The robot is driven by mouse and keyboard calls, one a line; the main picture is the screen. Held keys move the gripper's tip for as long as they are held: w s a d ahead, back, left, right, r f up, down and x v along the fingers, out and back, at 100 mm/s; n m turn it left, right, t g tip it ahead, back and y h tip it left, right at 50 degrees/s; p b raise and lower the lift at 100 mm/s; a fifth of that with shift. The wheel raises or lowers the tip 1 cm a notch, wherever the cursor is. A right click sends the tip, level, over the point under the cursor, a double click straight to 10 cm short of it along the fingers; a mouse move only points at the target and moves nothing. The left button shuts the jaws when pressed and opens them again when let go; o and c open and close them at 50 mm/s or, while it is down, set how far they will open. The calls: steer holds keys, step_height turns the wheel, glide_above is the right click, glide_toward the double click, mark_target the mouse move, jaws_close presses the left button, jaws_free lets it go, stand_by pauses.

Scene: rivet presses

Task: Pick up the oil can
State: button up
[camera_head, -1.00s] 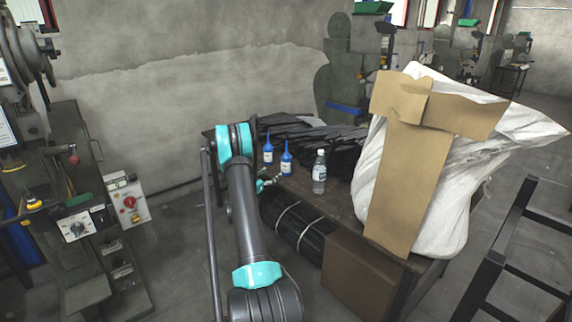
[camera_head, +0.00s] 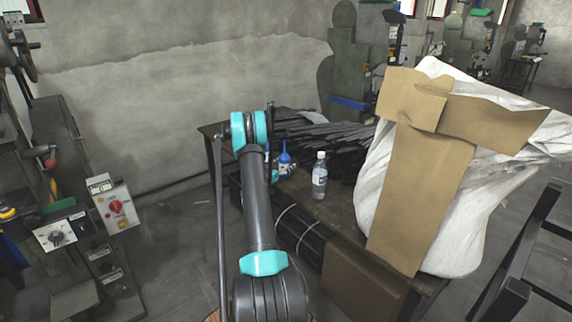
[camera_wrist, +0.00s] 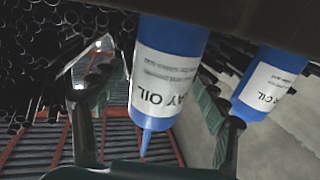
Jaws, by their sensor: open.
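Two blue oil cans with white labels and pointed nozzles are in view. In the wrist view they appear upside down: one oil can (camera_wrist: 165,75) is near the middle, between the spread fingers of my gripper (camera_wrist: 150,95). The second oil can (camera_wrist: 268,85) is at the right, just beyond the right finger. My gripper is open, and I see no finger closed on a can. In the head view one can (camera_head: 285,160) shows beside my arm on the table (camera_head: 335,212). The other can and most of my gripper are hidden behind my arm there.
A clear water bottle (camera_head: 319,176) stands close to the cans' right. Dark bars (camera_head: 318,135) lie behind. A white sack (camera_head: 440,215) with brown cardboard (camera_head: 415,190) fills the table's right side. A machine with a control box (camera_head: 115,207) stands at the left.

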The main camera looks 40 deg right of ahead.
steer(key=shift+w, duration=0.1)
steer(key=shift+c, duration=0.5)
steer(key=shift+d, duration=0.1)
steer(key=c, duration=1.4)
steer(key=shift+o, duration=0.2)
